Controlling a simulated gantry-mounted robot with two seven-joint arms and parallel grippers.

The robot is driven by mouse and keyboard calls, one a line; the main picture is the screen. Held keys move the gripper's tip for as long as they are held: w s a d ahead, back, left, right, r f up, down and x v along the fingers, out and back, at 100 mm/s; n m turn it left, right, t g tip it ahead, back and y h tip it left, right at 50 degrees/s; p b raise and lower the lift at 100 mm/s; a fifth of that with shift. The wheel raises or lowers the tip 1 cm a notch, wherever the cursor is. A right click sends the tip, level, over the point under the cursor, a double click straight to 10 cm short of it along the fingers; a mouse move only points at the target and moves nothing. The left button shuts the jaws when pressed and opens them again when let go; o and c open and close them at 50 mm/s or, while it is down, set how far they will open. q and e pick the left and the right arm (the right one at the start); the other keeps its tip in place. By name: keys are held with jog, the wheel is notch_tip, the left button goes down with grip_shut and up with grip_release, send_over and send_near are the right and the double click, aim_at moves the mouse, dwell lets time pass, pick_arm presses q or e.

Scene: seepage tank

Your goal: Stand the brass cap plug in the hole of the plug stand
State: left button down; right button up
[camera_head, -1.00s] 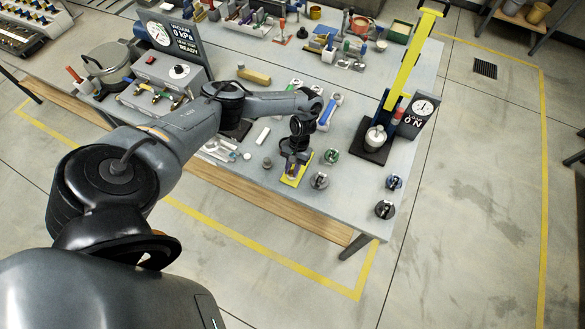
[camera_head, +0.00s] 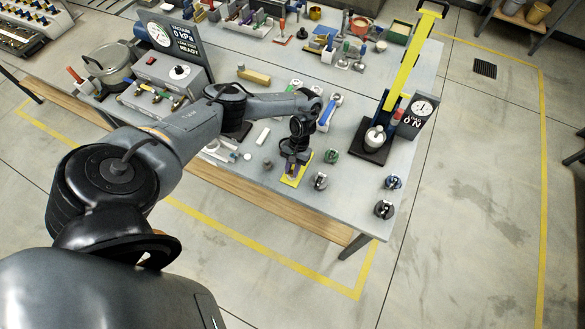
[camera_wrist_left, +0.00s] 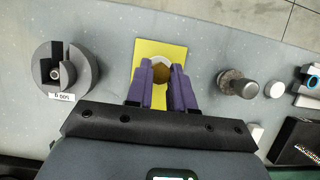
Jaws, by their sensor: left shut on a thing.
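My left gripper (camera_head: 290,168) reaches down over a yellow plate (camera_head: 297,178) near the table's front edge. In the left wrist view its purple fingers (camera_wrist_left: 161,84) are shut on the brass cap plug (camera_wrist_left: 161,73), whose round brownish top shows between them. The plug is above or on the yellow plate (camera_wrist_left: 150,50); I cannot tell whether it touches. No hole of the plug stand can be made out, as the fingers and plug cover the middle of the plate. My right gripper is out of view.
A slotted round weight (camera_wrist_left: 80,85) stands left of the fingers in the wrist view. A grey knobbed piece (camera_wrist_left: 238,86) stands to their right. A green-topped piece (camera_head: 331,156) and a yellow-armed press (camera_head: 403,70) stand further right in the head view.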

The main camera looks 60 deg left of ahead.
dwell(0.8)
pick_arm(q)
jog(key=c, duration=0.9)
grip_release()
